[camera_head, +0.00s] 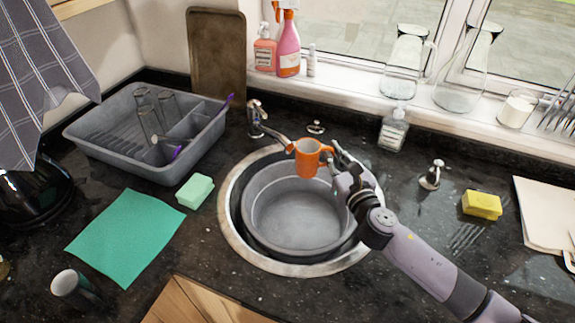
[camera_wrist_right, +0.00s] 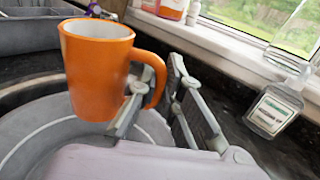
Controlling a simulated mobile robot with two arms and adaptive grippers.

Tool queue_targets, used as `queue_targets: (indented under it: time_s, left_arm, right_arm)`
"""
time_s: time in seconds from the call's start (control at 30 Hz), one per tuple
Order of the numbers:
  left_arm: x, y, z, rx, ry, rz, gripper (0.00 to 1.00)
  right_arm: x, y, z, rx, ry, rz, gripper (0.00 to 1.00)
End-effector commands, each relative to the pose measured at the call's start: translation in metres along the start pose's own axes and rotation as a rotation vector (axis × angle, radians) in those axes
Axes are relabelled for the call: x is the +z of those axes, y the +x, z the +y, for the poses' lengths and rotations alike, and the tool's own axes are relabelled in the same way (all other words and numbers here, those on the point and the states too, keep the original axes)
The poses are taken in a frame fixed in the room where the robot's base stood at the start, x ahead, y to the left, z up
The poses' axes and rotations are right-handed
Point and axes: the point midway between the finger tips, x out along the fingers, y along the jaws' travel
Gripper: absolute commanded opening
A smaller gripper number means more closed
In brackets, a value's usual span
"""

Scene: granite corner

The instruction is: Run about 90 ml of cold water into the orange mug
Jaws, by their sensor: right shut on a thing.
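The orange mug (camera_head: 307,158) is upright in the air above the back part of the sink (camera_head: 228,213). My right gripper (camera_head: 336,158) is shut on its handle from the right. In the right wrist view the mug (camera_wrist_right: 98,75) fills the left side, with its handle at the fingers (camera_wrist_right: 158,98). The metal tap (camera_head: 266,130) stands behind the sink, and its spout ends close to the mug's left rim. No water stream shows. The mug's inside is pale; its bottom is hidden. My left gripper is not in view.
A grey basin (camera_head: 258,232) sits in the sink below the mug. A soap bottle (camera_head: 393,130) and a metal fitting (camera_head: 432,175) stand to the right. A dish rack (camera_head: 95,150) and green sponge (camera_head: 195,191) are left. A yellow sponge (camera_head: 482,205) lies at right.

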Motion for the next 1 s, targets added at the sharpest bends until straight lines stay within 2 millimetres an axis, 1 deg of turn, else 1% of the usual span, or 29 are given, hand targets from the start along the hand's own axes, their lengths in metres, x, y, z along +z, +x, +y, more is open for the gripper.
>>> queue_targets:
  time_s: [0.03,0.1,0.27,0.37,0.6,0.97,1.0]
  left_arm:
    - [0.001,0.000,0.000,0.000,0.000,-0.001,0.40]
    - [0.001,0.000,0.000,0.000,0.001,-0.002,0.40]
    - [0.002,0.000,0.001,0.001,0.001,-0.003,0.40]
    - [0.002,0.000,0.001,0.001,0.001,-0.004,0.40]
    - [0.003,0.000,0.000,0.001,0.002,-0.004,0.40]
    - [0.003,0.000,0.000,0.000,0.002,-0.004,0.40]
    - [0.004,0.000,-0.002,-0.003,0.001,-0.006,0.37]
  right_arm:
    - [-0.011,0.000,0.001,-0.002,0.004,0.003,0.00]
    - [-0.025,0.000,0.001,-0.002,0.004,0.004,0.00]
    - [-0.050,0.000,0.001,-0.001,0.006,0.003,0.00]
    - [-0.054,0.002,0.002,0.000,0.007,-0.011,0.00]
    - [-0.070,0.000,0.001,0.000,0.002,-0.003,0.00]
    - [-0.073,0.000,0.000,0.000,0.000,-0.001,0.00]
    - [-0.073,0.000,0.000,0.000,-0.001,0.000,0.00]
